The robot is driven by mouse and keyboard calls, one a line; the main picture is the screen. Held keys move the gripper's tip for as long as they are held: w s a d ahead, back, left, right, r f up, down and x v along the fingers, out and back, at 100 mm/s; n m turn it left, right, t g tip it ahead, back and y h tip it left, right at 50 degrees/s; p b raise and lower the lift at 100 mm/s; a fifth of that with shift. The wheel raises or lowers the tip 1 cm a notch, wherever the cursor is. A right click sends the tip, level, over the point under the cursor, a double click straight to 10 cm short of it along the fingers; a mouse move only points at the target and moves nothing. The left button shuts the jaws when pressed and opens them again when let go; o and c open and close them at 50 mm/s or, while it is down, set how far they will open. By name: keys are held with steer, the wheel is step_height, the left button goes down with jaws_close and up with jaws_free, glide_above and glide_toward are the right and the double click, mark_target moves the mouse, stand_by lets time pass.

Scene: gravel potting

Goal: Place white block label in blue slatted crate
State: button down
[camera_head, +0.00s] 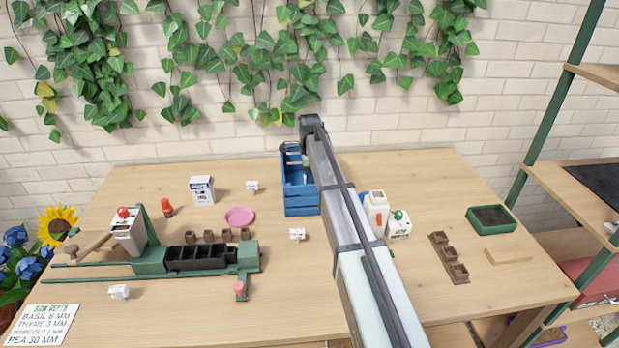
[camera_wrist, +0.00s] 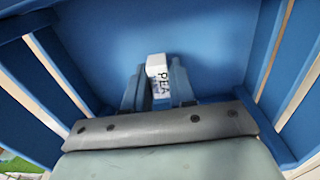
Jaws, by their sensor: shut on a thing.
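The blue slatted crate (camera_head: 301,203) stands at the back middle of the table, and its blue walls and floor (camera_wrist: 215,45) fill the wrist view. My arm reaches over it from the front right. My gripper (camera_wrist: 158,82) points down inside the crate, shut on a white block label (camera_wrist: 157,62) with the letters PEA on its side. I cannot tell whether the block touches the crate floor. Other white block labels stand on the table: one left of the crate (camera_head: 252,186), one in front of it (camera_head: 297,234), and one at the front left (camera_head: 118,291).
A white bottle (camera_head: 376,214) and a white box with a green knob (camera_head: 399,226) stand close to my arm on its right. A pink saucer (camera_head: 239,216) and a green rail device with a black tray (camera_head: 200,258) lie to the left. The front middle table is clear.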

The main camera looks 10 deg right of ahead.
steer(key=shift+f, duration=0.15)
steer(key=c, duration=0.9)
jaws_free()
steer(key=shift+c, duration=0.2)
step_height(320, 180, up, 12)
steer(key=shift+r, duration=0.2)
